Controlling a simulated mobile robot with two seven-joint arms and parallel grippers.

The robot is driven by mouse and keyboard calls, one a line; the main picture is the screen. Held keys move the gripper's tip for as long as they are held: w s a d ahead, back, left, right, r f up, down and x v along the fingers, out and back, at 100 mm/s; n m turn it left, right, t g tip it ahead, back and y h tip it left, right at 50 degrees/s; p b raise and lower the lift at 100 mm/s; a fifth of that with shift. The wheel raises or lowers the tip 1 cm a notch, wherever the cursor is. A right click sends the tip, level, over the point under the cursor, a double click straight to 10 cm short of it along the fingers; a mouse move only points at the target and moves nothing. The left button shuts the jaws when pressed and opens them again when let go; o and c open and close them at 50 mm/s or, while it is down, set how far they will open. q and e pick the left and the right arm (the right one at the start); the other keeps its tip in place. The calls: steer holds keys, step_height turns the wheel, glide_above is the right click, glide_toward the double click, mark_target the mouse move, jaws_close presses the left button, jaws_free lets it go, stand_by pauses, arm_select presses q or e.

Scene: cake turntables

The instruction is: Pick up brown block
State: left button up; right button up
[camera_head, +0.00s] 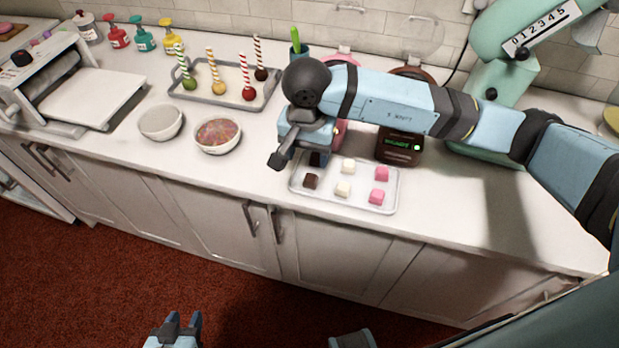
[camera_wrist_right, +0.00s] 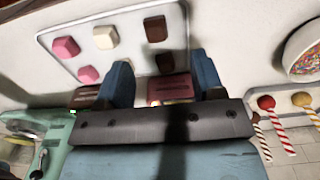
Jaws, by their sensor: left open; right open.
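Two brown blocks lie at the left end of a light tray (camera_head: 330,202). The front brown block (camera_head: 311,180) is in plain view and the back brown block (camera_head: 316,158) sits close beside my right gripper (camera_head: 284,155). In the right wrist view, one brown block (camera_wrist_right: 155,28) is beyond the fingertips. The other brown block (camera_wrist_right: 165,62) appears between the open fingers (camera_wrist_right: 163,68), not visibly gripped. My right gripper is open above the tray's back left. My left gripper (camera_head: 180,326) is open and empty, low over the floor in front of the counter.
White blocks (camera_head: 343,188) and pink blocks (camera_head: 381,174) share the tray. A dark device with a green display (camera_head: 398,147) stands behind it. Two bowls (camera_head: 218,134) and a tray of striped-stick treats (camera_head: 213,94) are to the left. A green mixer (camera_head: 490,85) stands at right.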

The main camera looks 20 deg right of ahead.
mark_target(310, 185)
step_height(310, 185, down, 2)
steer(key=shift+s+d+f+p, duration=0.15)
steer(key=shift+f+p, duration=0.1)
steer(key=shift+f, duration=1.15)
steer(key=shift+s+d+f+p, duration=0.15)
steer(key=shift+f+p, duration=0.1)
steer(key=shift+f, duration=1.1)
steer(key=shift+a, duration=0.1)
steer(key=shift+c, duration=0.3)
steer(key=c, duration=0.9)
